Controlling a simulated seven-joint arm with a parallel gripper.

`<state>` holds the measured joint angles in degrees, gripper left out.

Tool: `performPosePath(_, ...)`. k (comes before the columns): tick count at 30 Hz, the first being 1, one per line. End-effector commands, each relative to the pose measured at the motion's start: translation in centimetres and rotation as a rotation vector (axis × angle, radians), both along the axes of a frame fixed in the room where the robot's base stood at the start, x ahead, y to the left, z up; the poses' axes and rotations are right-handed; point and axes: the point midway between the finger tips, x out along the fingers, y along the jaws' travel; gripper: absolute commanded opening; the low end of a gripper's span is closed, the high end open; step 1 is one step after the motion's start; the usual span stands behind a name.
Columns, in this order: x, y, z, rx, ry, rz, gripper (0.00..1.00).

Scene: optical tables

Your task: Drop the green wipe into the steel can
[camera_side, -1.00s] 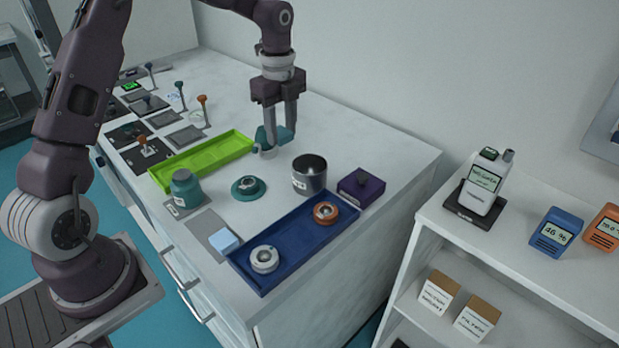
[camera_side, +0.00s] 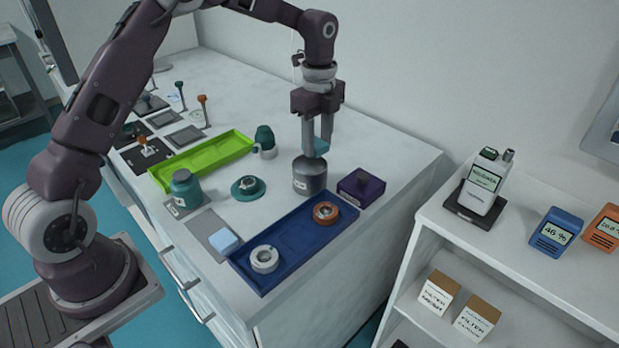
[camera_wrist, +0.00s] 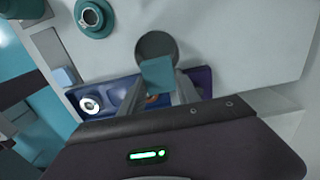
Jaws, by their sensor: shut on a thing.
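My gripper (camera_side: 317,147) is shut on the teal-green wipe (camera_side: 321,146) and holds it just above the steel can. The steel can (camera_side: 309,178) stands upright on the white table, and its mouth is partly hidden by the wipe and fingers. In the wrist view the wipe (camera_wrist: 157,75) hangs between my fingertips and overlaps the near part of the can's dark mouth (camera_wrist: 155,45). I cannot tell whether its lower edge is inside the rim.
A blue tray (camera_side: 290,247) with a grey and an orange round part lies in front of the can. A purple box (camera_side: 361,187) is to its right. A teal bottle (camera_side: 264,140) and a teal dish (camera_side: 248,188) are to its left.

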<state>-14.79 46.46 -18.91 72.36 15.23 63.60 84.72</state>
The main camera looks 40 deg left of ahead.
Motion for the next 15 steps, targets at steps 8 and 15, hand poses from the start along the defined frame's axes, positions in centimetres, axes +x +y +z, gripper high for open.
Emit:
performPosePath(8,0.00,0.00,0.03,0.000,0.000,0.000,0.64)
performPosePath(15,0.02,0.00,0.20,0.000,-0.001,0.000,0.64)
